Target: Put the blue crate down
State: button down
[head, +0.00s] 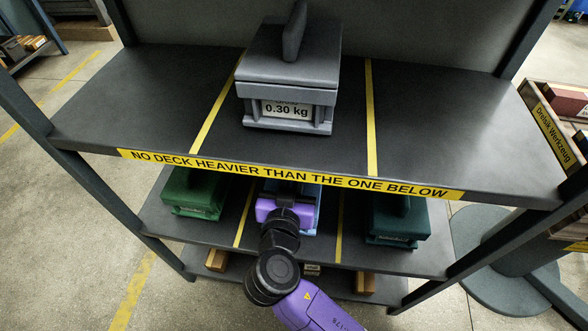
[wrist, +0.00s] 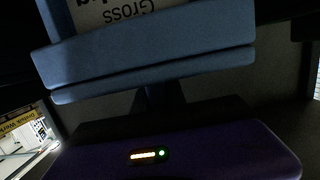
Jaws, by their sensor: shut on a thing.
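The blue crate shows in the head view as a light blue sliver (head: 317,210) in the middle bay of the middle deck (head: 335,247), mostly hidden by my gripper and the top deck. In the wrist view the blue crate (wrist: 150,62) fills the upper part, with an upside-down label reading "Gross". My purple gripper (head: 285,208) reaches into that bay from the front and is shut on the crate's handle (wrist: 160,100), which is dark in the wrist view. I cannot tell whether the crate touches the deck or hangs just above it.
A grey crate marked 0.30 kg (head: 290,75) stands on the top deck. A green crate (head: 194,193) is left and a dark green crate (head: 397,222) right on the middle deck, beyond yellow lines. Wooden blocks (head: 364,284) lie below. The top deck's warning edge (head: 290,176) overhangs my gripper.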

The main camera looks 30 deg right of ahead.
jog(key=shift+f+b, duration=0.3)
jog(key=shift+f, duration=0.95)
jog(key=c, duration=1.4)
grip_release()
jog(key=shift+f, duration=0.15)
jog(key=shift+o, duration=0.2)
jog(key=shift+s+a, duration=0.1)
jog(key=shift+s, duration=0.05)
jog(key=p+v, duration=0.1)
jog(key=v, duration=1)
jog(key=shift+s+a+r, duration=0.2)
jog(key=shift+s+r, duration=0.05)
